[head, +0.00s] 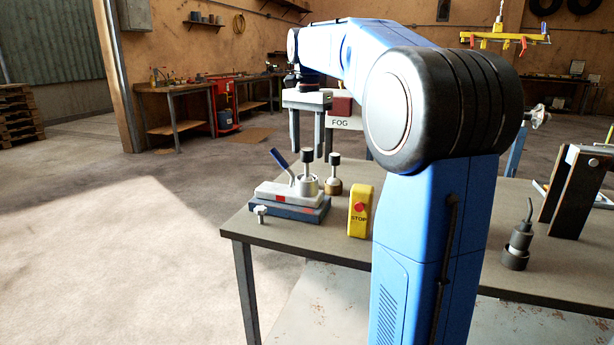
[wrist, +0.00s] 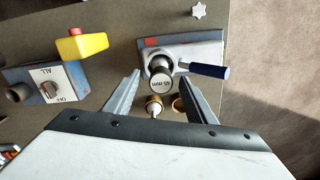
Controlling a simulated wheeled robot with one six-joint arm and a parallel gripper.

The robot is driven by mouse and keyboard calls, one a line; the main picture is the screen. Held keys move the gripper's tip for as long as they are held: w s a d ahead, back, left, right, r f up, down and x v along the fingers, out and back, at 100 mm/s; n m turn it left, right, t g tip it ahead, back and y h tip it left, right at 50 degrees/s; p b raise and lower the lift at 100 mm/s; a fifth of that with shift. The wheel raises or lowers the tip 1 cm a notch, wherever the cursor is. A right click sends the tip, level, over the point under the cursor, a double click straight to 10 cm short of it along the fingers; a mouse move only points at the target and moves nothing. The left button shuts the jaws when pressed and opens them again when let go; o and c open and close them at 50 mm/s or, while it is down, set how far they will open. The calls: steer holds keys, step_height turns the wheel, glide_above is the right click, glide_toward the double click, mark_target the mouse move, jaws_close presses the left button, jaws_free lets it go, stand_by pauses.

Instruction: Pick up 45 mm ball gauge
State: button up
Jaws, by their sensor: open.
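In the head view, a silver gauge with a black handle (head: 307,170) stands at the grey-and-blue clamp fixture (head: 289,203). My gripper (wrist: 160,76) is open, pointing down above it. The fingers lie either side of the label in the wrist view, with no visible contact. In the head view my gripper (head: 308,151) hangs over the fixture.
The fixture's blue-handled lever (head: 281,161) rises beside the gauge. A yellow stop box (head: 359,211) stands right of the fixture. A white star knob (head: 261,213) is near the table's left edge. A switch box (wrist: 45,85) is left in the wrist view.

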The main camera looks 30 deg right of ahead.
mark_target(307, 164)
steer(key=shift+w+f, duration=0.15)
steer(key=shift+f, duration=2.8)
jaws_close()
